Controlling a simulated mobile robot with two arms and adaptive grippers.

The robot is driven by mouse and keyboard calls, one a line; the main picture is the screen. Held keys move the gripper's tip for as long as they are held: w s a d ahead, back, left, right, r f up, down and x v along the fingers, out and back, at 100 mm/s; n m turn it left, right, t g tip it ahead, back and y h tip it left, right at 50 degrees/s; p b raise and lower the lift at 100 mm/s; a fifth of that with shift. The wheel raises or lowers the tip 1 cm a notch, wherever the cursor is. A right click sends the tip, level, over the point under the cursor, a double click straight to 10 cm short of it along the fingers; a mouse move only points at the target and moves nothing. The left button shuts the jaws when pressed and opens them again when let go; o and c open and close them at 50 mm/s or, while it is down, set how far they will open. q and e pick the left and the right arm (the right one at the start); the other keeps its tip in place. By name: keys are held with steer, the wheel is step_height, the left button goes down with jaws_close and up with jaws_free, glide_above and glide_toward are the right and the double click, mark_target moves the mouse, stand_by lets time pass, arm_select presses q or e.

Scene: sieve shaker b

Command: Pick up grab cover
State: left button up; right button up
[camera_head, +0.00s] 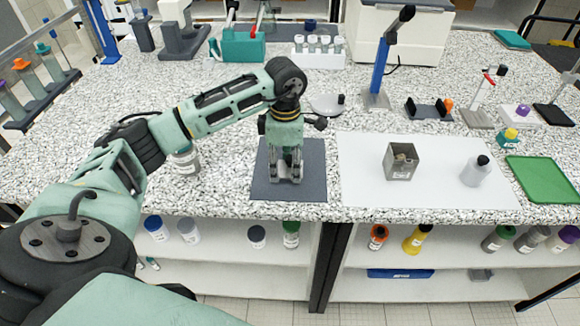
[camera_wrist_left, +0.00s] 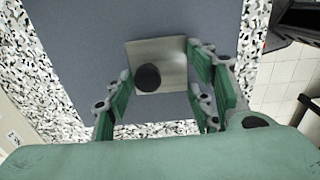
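The cover (camera_wrist_left: 172,54) is a square metal plate with a round black knob (camera_wrist_left: 148,77). It lies on the dark grey mat (camera_wrist_left: 90,60) in the left wrist view. My left gripper (camera_head: 286,178) points down over the dark mat (camera_head: 312,185) in the head view and mostly hides the cover there. In the left wrist view the fingers of my left gripper (camera_wrist_left: 160,80) are apart, one on each side of the knob, with clear gaps to it. Whether they touch the plate I cannot tell. My right gripper is in neither view.
Right of the mat, an open square metal container (camera_head: 401,161) and a bottle with a black cap (camera_head: 475,172) stand on a white sheet (camera_head: 360,185). A green tray (camera_head: 545,180) lies far right.

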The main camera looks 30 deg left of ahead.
mark_target(290, 161)
arm_select(q)
steer(key=c, duration=0.4)
steer(key=shift+c, duration=0.9)
steer(key=shift+r, duration=0.45)
steer(key=r, duration=0.1)
steer(key=r+b, duration=0.1)
steer(key=d+r, duration=0.1)
steer(key=shift+w+r+b, duration=0.25)
steer(key=shift+r+b, duration=0.1)
steer(key=w+d+r+b, duration=0.2)
steer(key=w+d+r, duration=0.3)
steer(key=d, duration=0.4)
steer(key=shift+d+r, duration=0.15)
steer(key=shift+r, duration=0.6)
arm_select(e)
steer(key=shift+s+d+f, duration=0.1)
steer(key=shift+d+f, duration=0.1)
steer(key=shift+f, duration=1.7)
